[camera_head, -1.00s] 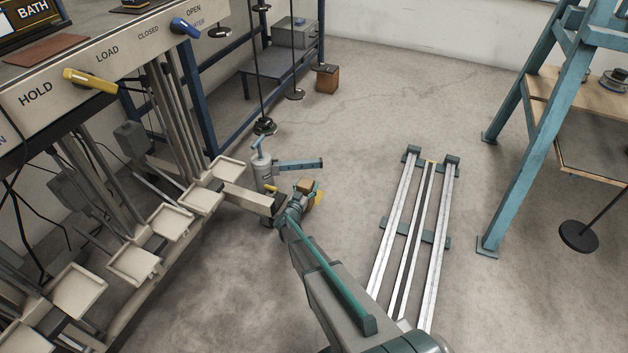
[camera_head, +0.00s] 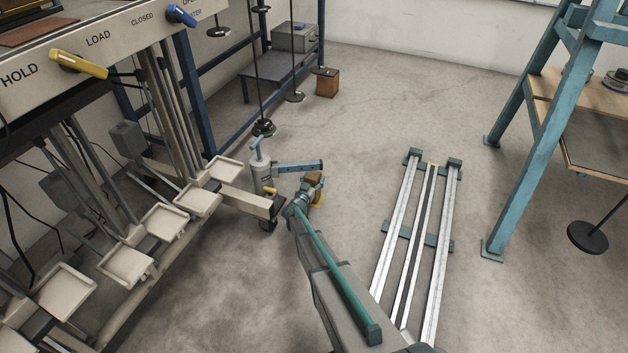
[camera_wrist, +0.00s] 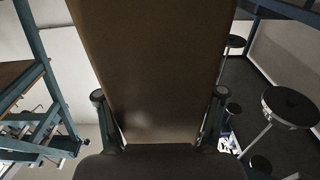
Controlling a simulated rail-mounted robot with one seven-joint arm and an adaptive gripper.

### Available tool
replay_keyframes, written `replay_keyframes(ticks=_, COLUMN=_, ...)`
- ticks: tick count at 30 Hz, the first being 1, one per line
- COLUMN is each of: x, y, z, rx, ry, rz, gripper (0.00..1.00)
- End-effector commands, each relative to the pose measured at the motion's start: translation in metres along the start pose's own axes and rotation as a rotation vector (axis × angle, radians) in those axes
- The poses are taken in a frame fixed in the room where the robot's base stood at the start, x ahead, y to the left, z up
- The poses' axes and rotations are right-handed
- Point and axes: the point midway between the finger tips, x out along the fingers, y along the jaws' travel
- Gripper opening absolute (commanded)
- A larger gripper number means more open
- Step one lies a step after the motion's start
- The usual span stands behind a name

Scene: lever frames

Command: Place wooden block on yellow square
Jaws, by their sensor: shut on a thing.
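The wooden block (camera_head: 313,181) is brown and sits at the end of my arm, near the middle of the camera_head view. My gripper (camera_head: 310,188) is shut on it. In the wrist view the brown block (camera_wrist: 155,70) fills the middle, between the two fingers of my gripper (camera_wrist: 160,96).
A grey cylinder with a blue handle (camera_head: 262,172) stands close left of my gripper. The lever frame with pale trays (camera_head: 125,265) fills the left. Metal floor rails (camera_head: 413,225) lie to the right, before a blue stand (camera_head: 540,150). Open floor lies beyond my gripper.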

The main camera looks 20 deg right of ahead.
Motion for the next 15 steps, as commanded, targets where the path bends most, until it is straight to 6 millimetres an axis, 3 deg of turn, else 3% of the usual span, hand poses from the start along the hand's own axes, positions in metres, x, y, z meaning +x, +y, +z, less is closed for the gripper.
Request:
replay_keyframes(ticks=4, x=0.0002, y=-0.0002, z=0.0017, rx=-0.001, ry=0.001, rz=0.000, gripper=0.16)
replay_keyframes(ticks=5, x=0.0001, y=-0.0002, z=0.0028, rx=0.000, ry=0.000, rz=0.000, gripper=0.68)
replay_keyframes(ticks=9, x=-0.0001, y=-0.0001, z=0.0025, rx=0.000, ry=0.000, rz=0.000, gripper=0.91)
replay_keyframes(ticks=10, x=-0.0001, y=-0.0001, z=0.0025, rx=0.000, ry=0.000, rz=0.000, gripper=0.95)
replay_keyframes(ticks=15, x=-0.0002, y=-0.0001, z=0.0025, rx=0.000, ry=0.000, rz=0.000, gripper=0.95)
